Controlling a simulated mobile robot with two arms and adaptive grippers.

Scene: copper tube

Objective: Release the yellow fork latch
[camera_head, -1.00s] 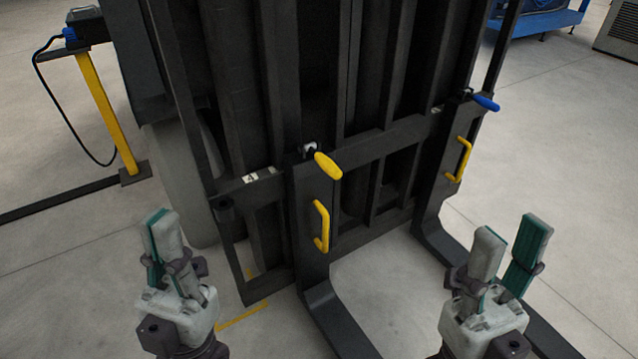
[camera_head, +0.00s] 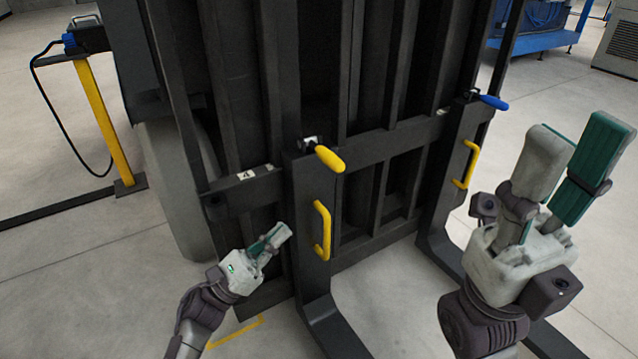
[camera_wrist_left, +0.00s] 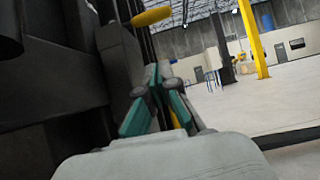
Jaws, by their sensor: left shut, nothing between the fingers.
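The yellow fork latch (camera_head: 330,159) is a rounded yellow lever at the top of the left fork (camera_head: 311,268). It points right and toward the camera. In the left wrist view it shows at the top (camera_wrist_left: 152,16), above my fingers. A yellow grab handle (camera_head: 322,230) is fixed to the fork's front below it. My left gripper (camera_head: 282,234) is shut and empty, left of that fork and lower than the latch, apart from the latch. It also shows in the left wrist view (camera_wrist_left: 158,72). My right gripper (camera_head: 585,140) is open and empty at the right, far from the latch.
The right fork (camera_head: 440,205) carries a blue latch lever (camera_head: 494,102) and another yellow handle (camera_head: 467,164). The dark carriage frame (camera_head: 395,140) stands behind both forks. A yellow post (camera_head: 103,125) with a cable stands at the left. The floor in front is clear.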

